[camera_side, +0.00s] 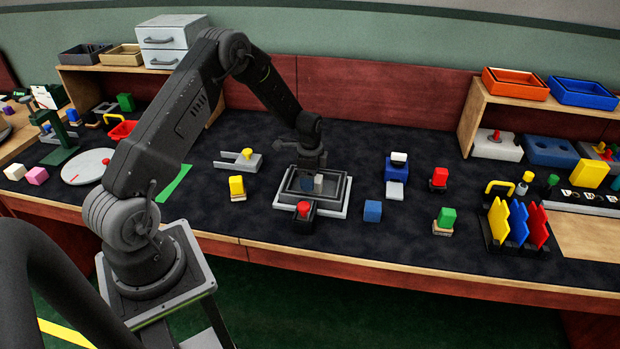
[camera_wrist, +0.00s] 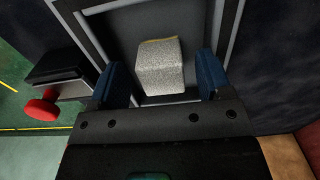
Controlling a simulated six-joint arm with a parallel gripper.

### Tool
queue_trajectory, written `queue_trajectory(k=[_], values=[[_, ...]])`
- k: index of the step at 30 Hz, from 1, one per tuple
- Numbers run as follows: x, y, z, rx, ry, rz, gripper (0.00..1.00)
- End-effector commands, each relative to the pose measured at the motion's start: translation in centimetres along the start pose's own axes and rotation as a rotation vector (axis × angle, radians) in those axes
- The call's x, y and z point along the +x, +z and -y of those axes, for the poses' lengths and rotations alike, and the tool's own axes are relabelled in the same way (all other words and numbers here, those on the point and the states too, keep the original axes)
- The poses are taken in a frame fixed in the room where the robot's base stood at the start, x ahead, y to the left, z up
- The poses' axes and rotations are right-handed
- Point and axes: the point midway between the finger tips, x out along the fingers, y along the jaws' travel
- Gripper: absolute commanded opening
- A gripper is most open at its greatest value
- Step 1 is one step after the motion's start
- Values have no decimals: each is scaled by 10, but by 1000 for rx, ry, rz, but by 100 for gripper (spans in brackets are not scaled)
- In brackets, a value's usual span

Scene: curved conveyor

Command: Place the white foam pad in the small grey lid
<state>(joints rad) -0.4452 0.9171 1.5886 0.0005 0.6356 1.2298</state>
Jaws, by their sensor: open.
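The white foam pad (camera_wrist: 161,72) is a speckled pale block in the wrist view, inside a grey shallow-walled tray (camera_wrist: 118,28) that looks like the small grey lid. In the side view the pad (camera_side: 319,182) shows as a small pale shape inside the dark grey tray (camera_side: 346,190), which stands on a pale base. My gripper (camera_side: 312,178) is low over the tray. In the wrist view its two blue fingers stand either side of the pad, with a gap on each side. Whether the pad rests flat on the tray floor is hard to tell.
A black box with a red button (camera_side: 303,209) touches the tray's front side. A blue cube (camera_side: 372,211) stands to the right and a yellow block (camera_side: 237,187) to the left. A grey bracket (camera_side: 238,160) lies behind left. Dark mat is free between them.

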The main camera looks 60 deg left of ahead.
Motion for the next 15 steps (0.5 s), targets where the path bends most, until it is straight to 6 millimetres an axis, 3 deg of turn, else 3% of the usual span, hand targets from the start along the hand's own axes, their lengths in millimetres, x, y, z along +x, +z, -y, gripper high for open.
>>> queue_trajectory(k=[15], values=[[-98, 0, 0, 0, -3, -1, 72]])
